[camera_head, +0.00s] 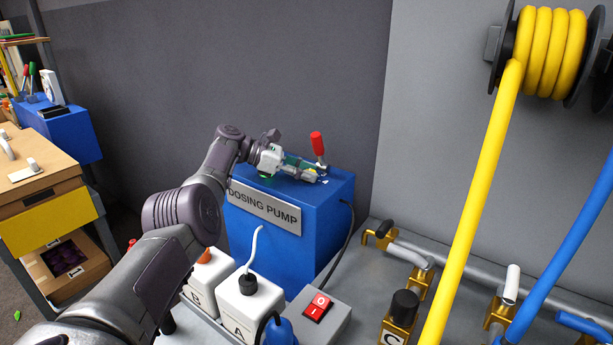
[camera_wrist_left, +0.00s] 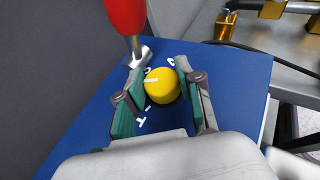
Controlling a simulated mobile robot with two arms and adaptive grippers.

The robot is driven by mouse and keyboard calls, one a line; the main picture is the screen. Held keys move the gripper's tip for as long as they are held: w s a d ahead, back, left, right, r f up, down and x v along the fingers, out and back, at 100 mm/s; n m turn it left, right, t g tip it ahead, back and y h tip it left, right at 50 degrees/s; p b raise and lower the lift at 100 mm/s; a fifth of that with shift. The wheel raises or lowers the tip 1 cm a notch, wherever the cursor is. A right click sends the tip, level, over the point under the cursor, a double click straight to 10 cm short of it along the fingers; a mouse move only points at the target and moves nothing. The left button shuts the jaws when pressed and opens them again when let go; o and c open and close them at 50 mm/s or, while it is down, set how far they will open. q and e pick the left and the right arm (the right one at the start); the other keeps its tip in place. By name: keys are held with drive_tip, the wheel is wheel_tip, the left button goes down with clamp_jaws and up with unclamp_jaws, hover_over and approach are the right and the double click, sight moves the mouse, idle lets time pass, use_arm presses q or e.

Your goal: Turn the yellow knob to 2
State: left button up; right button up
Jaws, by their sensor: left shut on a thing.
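The yellow knob (camera_wrist_left: 162,87) sits on the blue top of the dosing pump (camera_wrist_left: 85,120). White characters are printed around it, partly covered by my fingers, and a short white line shows on the knob's left side. The exact setting is hard to read. My left gripper (camera_wrist_left: 165,88) is shut on the knob, one green-padded finger on each side. In the head view my left gripper (camera_head: 314,174) lies low over the top of the dosing pump (camera_head: 285,235), and the knob is hidden there. My right gripper is not in view.
A red-handled lever (camera_head: 317,145) stands on the pump just behind my gripper; its red handle (camera_wrist_left: 125,15) is close to the left finger.

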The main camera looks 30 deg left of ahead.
use_arm(q)
drive_tip(key=shift+f, duration=0.1)
idle(0.3)
drive_tip(key=o, duration=1.2)
drive_tip(key=shift+a, duration=0.1)
drive_tip(key=v, duration=0.7)
drive_tip(key=shift+s+a, duration=0.1)
